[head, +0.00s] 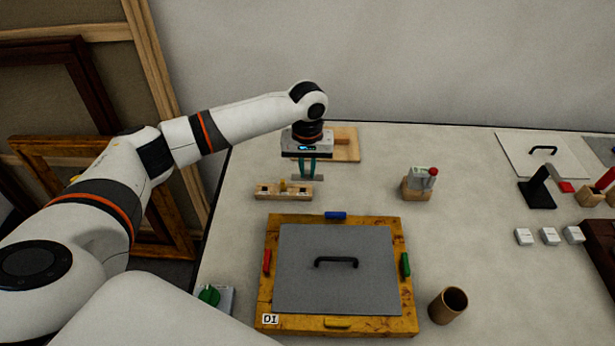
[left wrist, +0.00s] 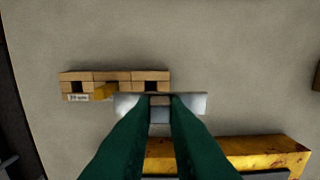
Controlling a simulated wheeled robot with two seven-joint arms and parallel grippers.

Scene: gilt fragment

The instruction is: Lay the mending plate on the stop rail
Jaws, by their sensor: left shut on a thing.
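My left gripper (head: 307,176) is shut on the mending plate (head: 321,177), a flat grey metal strip. The plate also shows in the left wrist view (left wrist: 196,103), sticking out on both sides of the green fingers. A low slotted wooden piece (head: 262,194), which may be the stop rail, stands just in front of and left of the gripper in the head view. It bears a yellow part and a small label; in the left wrist view (left wrist: 130,76) the plate overlaps its right end. The plate looks held above the table; its exact height is unclear. My right gripper is out of view.
A yellow-brown frame (head: 410,310) with a grey handled panel (head: 290,245) lies in front. A wooden board (head: 348,143) lies behind the gripper. A small wooden block (head: 416,191) and a brown cup (head: 447,306) stand right. Table between them is clear.

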